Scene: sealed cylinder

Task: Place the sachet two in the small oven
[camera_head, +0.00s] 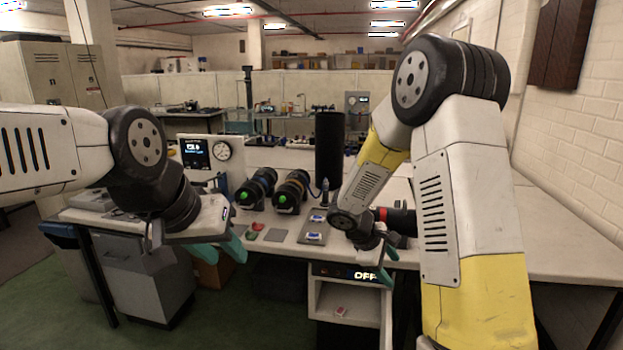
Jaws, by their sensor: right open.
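The small oven (372,311) stands below the bench front, with a lit "OFF" sign and an open front. A small red-and-white packet (341,311) lies on its floor. Two small blue-and-white packets, one nearer (314,236) and one farther (317,218), lie on a grey tray (312,228) on the bench. I cannot tell which packet is sachet two. My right gripper (386,262) is open, just right of the tray and near the oven's top right. My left gripper (228,250) has teal fingers by the bench's left front edge; its grip is unclear.
Two dark cylinders with green ends (257,188) (293,192) lie on the bench behind the tray. A tall black cylinder (329,150) stands behind them. Red and green pieces (254,229) and a flat grey plate (275,234) lie left of the tray. The right bench (560,235) is clear.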

